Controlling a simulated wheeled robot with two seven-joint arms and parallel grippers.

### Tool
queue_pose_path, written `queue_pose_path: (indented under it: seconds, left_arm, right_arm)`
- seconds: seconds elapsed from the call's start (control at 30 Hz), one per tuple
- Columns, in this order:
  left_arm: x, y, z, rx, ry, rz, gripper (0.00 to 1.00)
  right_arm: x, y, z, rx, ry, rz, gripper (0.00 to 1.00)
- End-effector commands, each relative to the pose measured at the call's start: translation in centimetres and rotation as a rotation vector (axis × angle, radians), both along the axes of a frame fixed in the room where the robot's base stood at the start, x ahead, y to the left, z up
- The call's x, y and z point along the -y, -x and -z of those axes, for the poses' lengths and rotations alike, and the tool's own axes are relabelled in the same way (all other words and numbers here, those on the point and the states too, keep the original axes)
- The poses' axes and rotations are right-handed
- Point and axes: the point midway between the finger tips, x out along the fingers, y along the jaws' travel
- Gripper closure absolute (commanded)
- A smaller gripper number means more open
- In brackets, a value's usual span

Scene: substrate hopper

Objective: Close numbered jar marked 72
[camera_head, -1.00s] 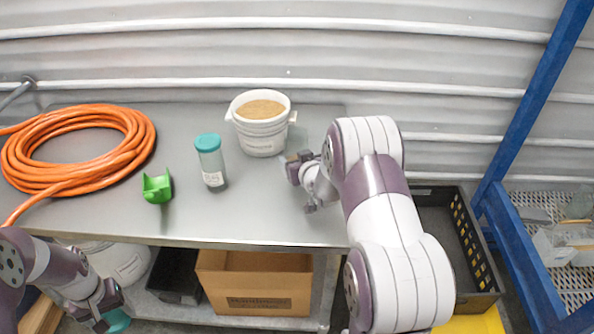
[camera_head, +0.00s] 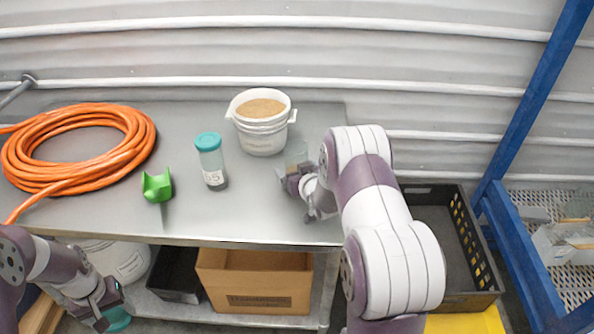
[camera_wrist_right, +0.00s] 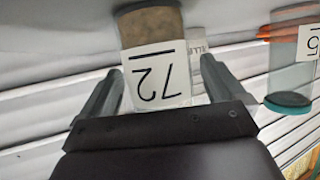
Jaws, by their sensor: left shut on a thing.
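The jar marked 72 (camera_wrist_right: 158,75) is clear with brown material at its base and stands upright on the table. It shows upside down in the right wrist view, its top hidden by my gripper. In the head view the jar (camera_head: 297,151) is partly hidden behind my right gripper (camera_head: 296,178). The right gripper's fingers (camera_wrist_right: 160,90) are open on both sides of the jar, with a gap showing at the right-hand finger. My left gripper (camera_head: 112,308) is at the lower left, below the table's front edge, shut on a teal lid (camera_head: 117,320).
Another jar with a teal lid (camera_head: 210,160) stands left of my right gripper. A white bucket (camera_head: 262,137) of brown material stands behind. A green holder (camera_head: 157,187) and an orange hose coil (camera_head: 130,160) lie left. A black crate (camera_head: 467,235) is right of the table.

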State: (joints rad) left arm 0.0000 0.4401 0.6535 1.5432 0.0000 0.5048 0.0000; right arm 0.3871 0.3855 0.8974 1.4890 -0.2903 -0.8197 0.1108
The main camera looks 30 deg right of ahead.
Motion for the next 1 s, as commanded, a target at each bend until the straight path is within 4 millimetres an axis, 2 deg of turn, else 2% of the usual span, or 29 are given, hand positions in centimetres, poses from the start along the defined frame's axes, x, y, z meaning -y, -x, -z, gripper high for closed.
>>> queue_pose_path:
  seconds: [0.2, 0.3, 0.37, 0.73, 0.9, 1.0]
  left_arm:
    - [0.0, 0.0, -0.1, 0.000, 0.000, 0.000, 0.56]
    - [0.0, 0.0, -0.7, 0.000, 0.000, 0.000, 0.56]
    - [0.0, 0.0, -0.2, 0.000, 0.000, 0.000, 0.56]
    - [0.0, 0.0, 0.2, 0.000, 0.000, 0.000, 0.56]
    - [0.0, 0.0, 0.3, 0.000, 0.000, 0.000, 0.56]
    - [0.0, 0.0, 0.3, 0.000, 0.000, 0.000, 0.56]
  right_arm:
    - [0.0, 0.0, -0.1, 0.000, 0.000, 0.000, 0.05]
    - [0.0, 0.0, -0.7, 0.000, 0.000, 0.000, 0.05]
    - [-0.1, 0.7, -0.7, 0.000, 0.000, 0.001, 0.05]
    - [-1.3, 8.1, -3.8, 0.001, 0.001, 0.001, 0.05]
    - [-1.6, 10.3, -4.7, 0.000, 0.000, 0.001, 0.05]
    - [-1.7, 10.8, -4.9, -0.001, 0.000, 0.000, 0.05]
